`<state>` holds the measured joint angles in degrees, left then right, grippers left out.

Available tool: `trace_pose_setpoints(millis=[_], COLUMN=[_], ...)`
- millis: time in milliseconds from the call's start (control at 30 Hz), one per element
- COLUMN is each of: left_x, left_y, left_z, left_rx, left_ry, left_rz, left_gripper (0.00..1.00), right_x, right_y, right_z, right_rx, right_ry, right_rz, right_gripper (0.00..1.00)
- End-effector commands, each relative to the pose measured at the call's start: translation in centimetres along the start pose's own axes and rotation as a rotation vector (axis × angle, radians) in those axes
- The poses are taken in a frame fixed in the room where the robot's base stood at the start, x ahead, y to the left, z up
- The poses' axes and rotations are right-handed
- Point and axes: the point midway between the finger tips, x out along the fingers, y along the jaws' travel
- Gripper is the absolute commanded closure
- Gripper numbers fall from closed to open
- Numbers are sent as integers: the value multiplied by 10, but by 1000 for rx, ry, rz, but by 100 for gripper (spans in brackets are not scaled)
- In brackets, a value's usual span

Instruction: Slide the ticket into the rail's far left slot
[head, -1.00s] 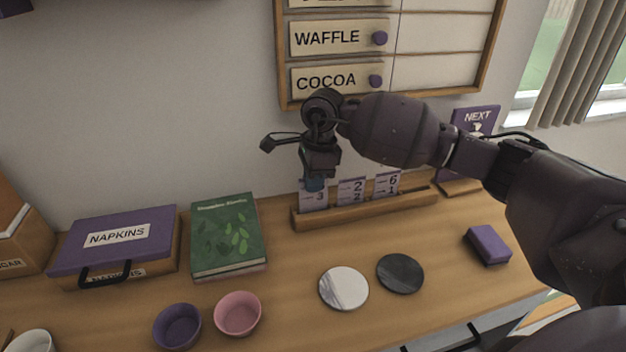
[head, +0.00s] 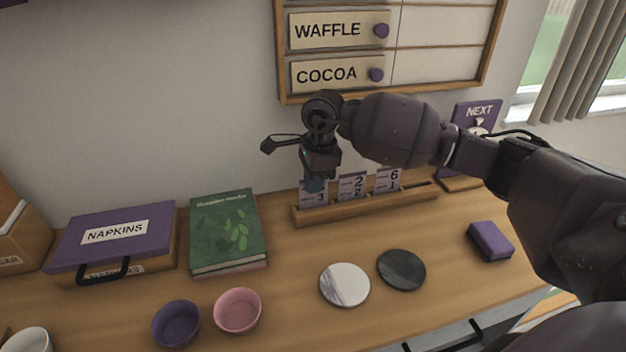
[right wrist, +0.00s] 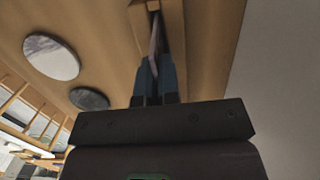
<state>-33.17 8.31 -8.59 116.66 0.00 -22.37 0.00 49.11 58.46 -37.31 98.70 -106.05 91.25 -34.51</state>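The wooden rail (head: 400,203) lies on the counter near the wall. A white ticket with a purple top and a 3 (head: 314,197) stands upright at its far left end, its lower edge meeting the rail. My right gripper (head: 315,185) is above that end, its blue fingertips shut on the ticket's top. The right wrist view shows the ticket (right wrist: 155,45) edge-on between the close fingertips (right wrist: 155,78), in line with the rail (right wrist: 174,12). How deep it sits in the slot is hard to tell. My left gripper is out of view.
Two other tickets (head: 352,187) (head: 387,181) stand in the rail to the right. A green book (head: 228,230) and a napkin box (head: 115,235) are at left. Two round coasters (head: 345,285) (head: 401,269) lie in front. A menu board (head: 440,45) hangs above.

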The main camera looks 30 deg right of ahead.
Motion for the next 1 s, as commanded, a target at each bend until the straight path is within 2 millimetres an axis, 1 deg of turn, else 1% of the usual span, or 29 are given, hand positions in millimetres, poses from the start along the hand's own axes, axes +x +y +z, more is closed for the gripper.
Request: trace_pose_setpoints(millis=[267, 367, 400, 500, 867, 1000], left_x=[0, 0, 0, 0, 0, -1], left_y=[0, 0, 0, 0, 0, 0], left_z=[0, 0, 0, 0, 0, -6], left_rx=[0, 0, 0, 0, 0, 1], left_ry=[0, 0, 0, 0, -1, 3], left_rz=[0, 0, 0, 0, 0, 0], left_gripper=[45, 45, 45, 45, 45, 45], right_x=[0, 0, 0, 0, 0, 0], right_y=[0, 0, 0, 0, 0, 0], right_z=[0, 0, 0, 0, 0, 0], right_rx=[0, 0, 0, 0, 0, 0], right_ry=[0, 0, 0, 0, 0, 0], right_rz=[-1, -1, -1, -1, 0, 0], right_gripper=[100, 86, 80, 67, 67, 67])
